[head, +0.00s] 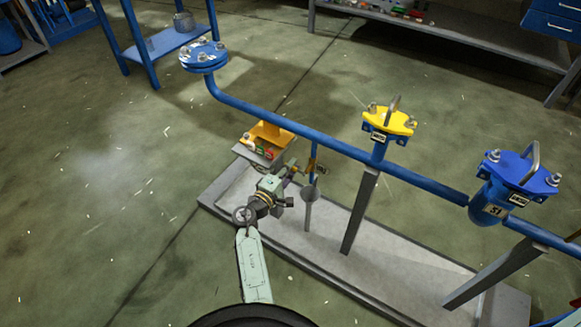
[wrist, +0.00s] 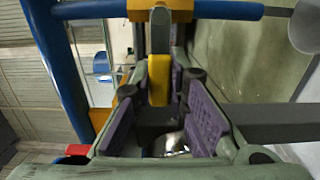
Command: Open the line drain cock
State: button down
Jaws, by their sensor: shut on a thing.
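The line drain cock (head: 313,162) sits on a thin blue vertical pipe below the long blue line in the head view. In the wrist view its yellow lever (wrist: 158,82) points from the valve body on the blue pipe (wrist: 225,10) toward my gripper, crosswise to that pipe. My gripper (head: 291,171) reaches the cock from the lower left. In the wrist view its purple-padded fingers (wrist: 160,80) are closed around the lever's end. The fingertips hide part of the cock in the head view.
A yellow box with buttons (head: 262,146) stands close behind my gripper. Grey posts (head: 358,215) rise from the base plate (head: 300,248). The floor at left is open.

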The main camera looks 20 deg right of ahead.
jog(key=shift+f, duration=0.15)
dwell(0.3)
jog(key=n, duration=0.1)
jog(key=f+n, duration=0.1)
jog(key=n, duration=0.1)
jog(key=shift+s+f+n+b, duration=0.15)
jog(key=shift+f+n+b, duration=0.15)
jog(key=shift+n, duration=0.1)
jog(key=shift+s+d+f+n+p, duration=0.5)
jog(key=shift+s+f+n+p, duration=0.1)
jog(key=shift+n, duration=1.65)
jog(key=shift+s+d+f+n+p, duration=0.5)
jog(key=shift+s+f+n, duration=0.1)
jog(key=shift+n, duration=1.6)
jog(key=shift+s+d+f+n+p, duration=0.5)
jog(key=shift+s+n+p, duration=0.1)
jog(key=shift+n, duration=1.65)
jog(key=c, duration=1.6)
grip_release()
jog(key=shift+o, duration=0.2)
